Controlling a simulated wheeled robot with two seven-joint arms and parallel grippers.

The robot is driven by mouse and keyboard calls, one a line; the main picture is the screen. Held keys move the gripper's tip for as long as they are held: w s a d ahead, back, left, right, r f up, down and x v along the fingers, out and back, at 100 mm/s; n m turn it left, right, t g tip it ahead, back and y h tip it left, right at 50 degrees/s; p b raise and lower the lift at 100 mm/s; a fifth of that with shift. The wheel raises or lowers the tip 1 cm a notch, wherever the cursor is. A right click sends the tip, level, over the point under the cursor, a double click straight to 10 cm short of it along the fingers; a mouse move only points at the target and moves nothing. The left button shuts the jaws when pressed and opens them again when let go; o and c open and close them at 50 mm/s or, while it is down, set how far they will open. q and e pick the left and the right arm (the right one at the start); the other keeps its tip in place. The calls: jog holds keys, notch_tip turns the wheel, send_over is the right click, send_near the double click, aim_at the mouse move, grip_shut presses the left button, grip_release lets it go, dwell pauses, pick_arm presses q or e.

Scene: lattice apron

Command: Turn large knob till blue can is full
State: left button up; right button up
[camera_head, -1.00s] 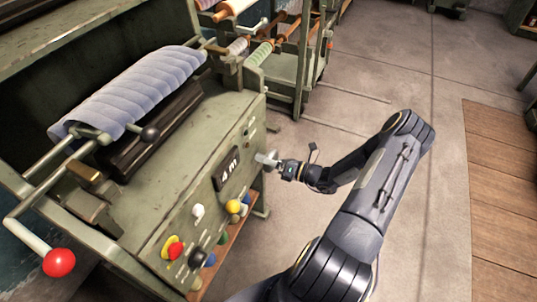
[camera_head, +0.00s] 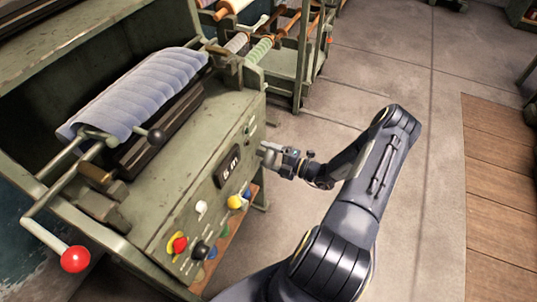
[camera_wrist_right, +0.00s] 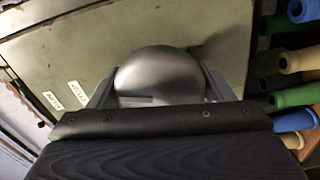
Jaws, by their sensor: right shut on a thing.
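A large round silver knob (camera_wrist_right: 158,72) sits on the green machine panel in the right wrist view. My right gripper (camera_wrist_right: 158,88) is shut on it, with a grey finger at each side. In the head view my right gripper (camera_head: 270,154) is at the right end of the machine's front panel (camera_head: 214,195), and the knob is mostly hidden there. A dark display (camera_head: 228,167) on that panel shows white characters that look like "5 m", too small to be sure. I see no blue can in either view. My left gripper is not in view.
The machine carries a blue-grey padded roll (camera_head: 135,92) and a crank with a red ball (camera_head: 75,259). Red, yellow, white and black controls sit on the panel.

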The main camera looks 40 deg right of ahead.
aim_at(274, 158)
jog(key=shift+m, duration=1.2)
jog(key=shift+f, duration=0.1)
jog(key=o, duration=1)
jog(key=shift+v, duration=4)
